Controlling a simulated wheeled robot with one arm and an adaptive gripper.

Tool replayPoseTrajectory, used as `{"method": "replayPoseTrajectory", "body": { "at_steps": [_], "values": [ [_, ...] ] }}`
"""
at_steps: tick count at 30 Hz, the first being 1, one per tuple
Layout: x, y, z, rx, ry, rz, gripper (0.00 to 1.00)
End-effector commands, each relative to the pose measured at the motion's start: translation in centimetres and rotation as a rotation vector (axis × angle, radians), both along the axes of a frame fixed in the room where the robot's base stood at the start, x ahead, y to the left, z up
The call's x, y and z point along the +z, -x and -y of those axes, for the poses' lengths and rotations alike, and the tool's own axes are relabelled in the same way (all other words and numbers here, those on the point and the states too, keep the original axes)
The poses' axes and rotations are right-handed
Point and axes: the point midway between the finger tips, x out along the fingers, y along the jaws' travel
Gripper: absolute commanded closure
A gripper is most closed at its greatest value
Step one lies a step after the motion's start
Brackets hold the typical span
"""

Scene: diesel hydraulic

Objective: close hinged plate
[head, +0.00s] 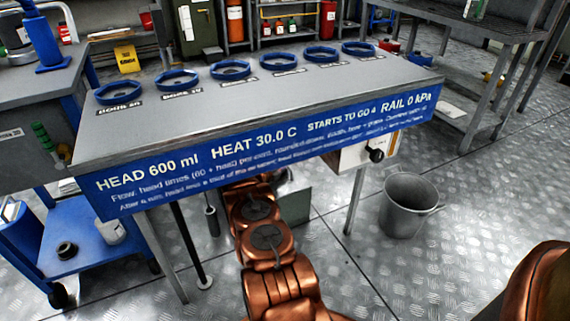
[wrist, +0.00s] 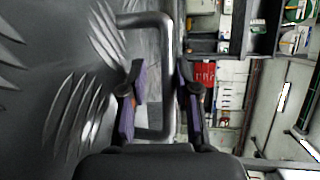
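In the wrist view my gripper (wrist: 160,92) has its two purple-padded fingers apart, one on each side of a grey metal bar handle (wrist: 164,60). Gaps show between the bar and the fingers, so it does not look gripped. The handle's two ends bend left toward a grey surface with a tread pattern (wrist: 55,70); I cannot tell whether this is the hinged plate or the floor. In the head view my copper arm reaches under the bench, and my gripper is hidden behind the blue front panel. A grey-green panel (head: 296,204) shows partly beside the arm.
The bench (head: 240,105) with several blue rings on top stands over my arm, its blue sign panel (head: 255,150) hanging low. A metal bucket (head: 408,207) stands on the floor at right, and a blue cart (head: 85,250) at left. Open floor lies between bench and bucket.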

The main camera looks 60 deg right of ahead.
Motion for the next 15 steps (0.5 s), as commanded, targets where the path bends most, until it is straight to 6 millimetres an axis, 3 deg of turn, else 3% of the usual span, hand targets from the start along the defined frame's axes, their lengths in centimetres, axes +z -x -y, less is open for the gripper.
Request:
{"method": "replayPoseTrajectory", "body": {
  "at_steps": [15],
  "values": [
    [0.35, 0.04, -0.59, -0.003, 0.002, -0.001, 0.61]
  ]
}}
